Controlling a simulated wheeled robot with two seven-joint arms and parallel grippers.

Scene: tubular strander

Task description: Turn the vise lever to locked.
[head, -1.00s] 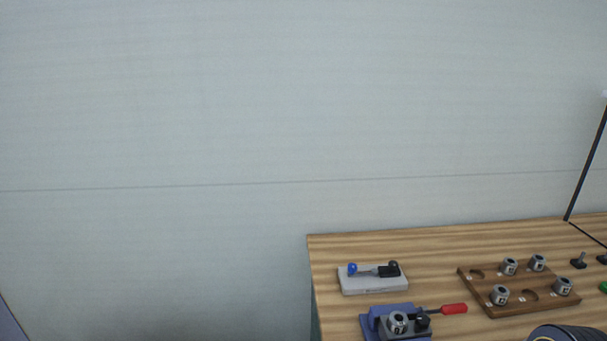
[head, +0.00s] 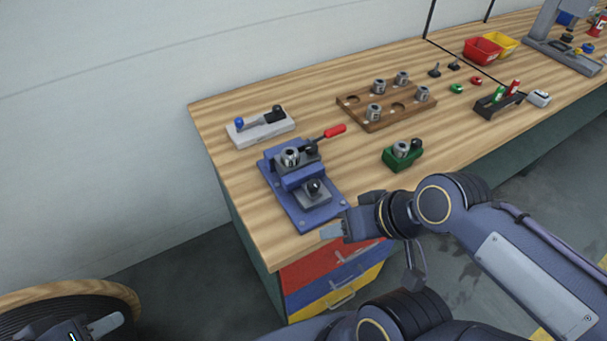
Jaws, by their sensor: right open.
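The blue vise (head: 286,177) stands near the front left corner of the wooden bench, with a grey metal collar (head: 290,156) in its upper part. Its lever ends in a red grip (head: 335,131) that points to the back right, away from me. My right gripper (head: 332,231) is open and empty at the bench's front edge, just right of the vise's base plate and apart from the lever. My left gripper (head: 98,327) is low at the bottom left, away from the bench and partly cut off. Its jaw opening cannot be made out.
A light grey block with a blue knob (head: 259,127) lies behind the vise. A wooden tray (head: 384,119) with grey collars and a green fixture (head: 402,156) stand to the right. Red and yellow bins (head: 483,51) are farther back. Drawers (head: 328,268) are below the front edge.

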